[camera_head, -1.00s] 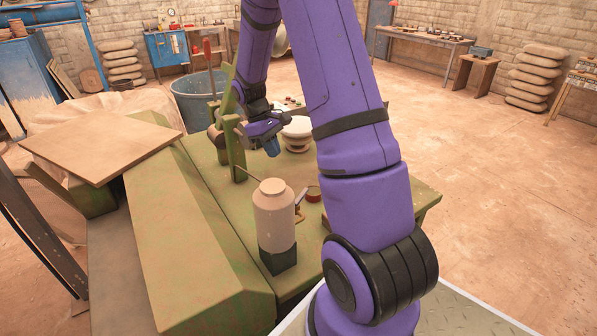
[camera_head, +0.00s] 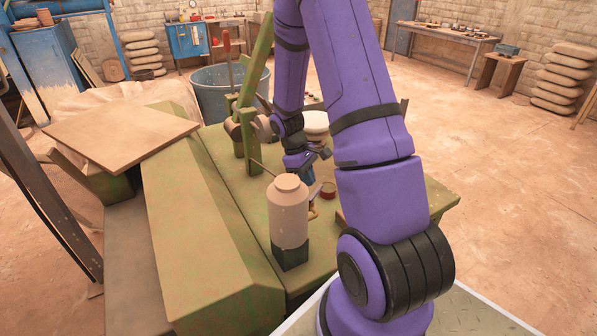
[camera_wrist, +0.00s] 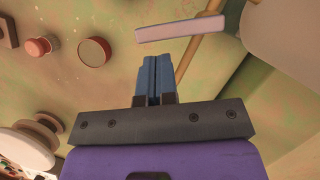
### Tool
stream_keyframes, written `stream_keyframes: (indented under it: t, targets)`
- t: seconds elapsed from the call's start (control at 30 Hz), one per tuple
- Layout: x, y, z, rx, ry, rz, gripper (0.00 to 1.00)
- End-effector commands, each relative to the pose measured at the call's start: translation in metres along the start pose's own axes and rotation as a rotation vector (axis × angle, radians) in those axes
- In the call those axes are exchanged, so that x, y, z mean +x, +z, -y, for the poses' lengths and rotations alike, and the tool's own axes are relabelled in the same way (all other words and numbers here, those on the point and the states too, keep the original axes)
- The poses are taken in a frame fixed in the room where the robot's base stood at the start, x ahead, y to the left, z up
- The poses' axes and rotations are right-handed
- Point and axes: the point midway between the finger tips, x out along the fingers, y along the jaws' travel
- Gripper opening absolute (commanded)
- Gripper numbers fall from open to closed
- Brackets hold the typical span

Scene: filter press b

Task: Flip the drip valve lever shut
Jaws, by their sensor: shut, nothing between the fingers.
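A pale pinkish bar, which looks like the drip valve lever (camera_wrist: 180,27), lies just ahead of my fingertips in the wrist view. It crosses above a brass-coloured rod or pipe (camera_wrist: 203,47). In the head view, a small brass-coloured part (camera_head: 313,211) shows beside the jar; the jar partly hides it and the lever cannot be made out. My gripper (camera_wrist: 154,58) has its blue fingers together and empty, with a small gap between their tips and the bar. In the head view my gripper (camera_head: 309,176) hangs low over the green bench, behind the jar.
A pale jar (camera_head: 288,208) on a dark base stands close by; it also fills the upper right of the wrist view (camera_wrist: 285,35). A round reddish tin (camera_head: 328,190) sits right of it. A green upright (camera_head: 254,140) stands left of my gripper.

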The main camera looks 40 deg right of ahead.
Motion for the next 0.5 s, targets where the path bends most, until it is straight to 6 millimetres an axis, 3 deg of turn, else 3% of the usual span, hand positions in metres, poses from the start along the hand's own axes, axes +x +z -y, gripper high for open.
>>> stream_keyframes:
  t: [0.5]
  targets:
    - [0.0029,0.0078,0.0000,0.001,0.000,-0.001,0.00]
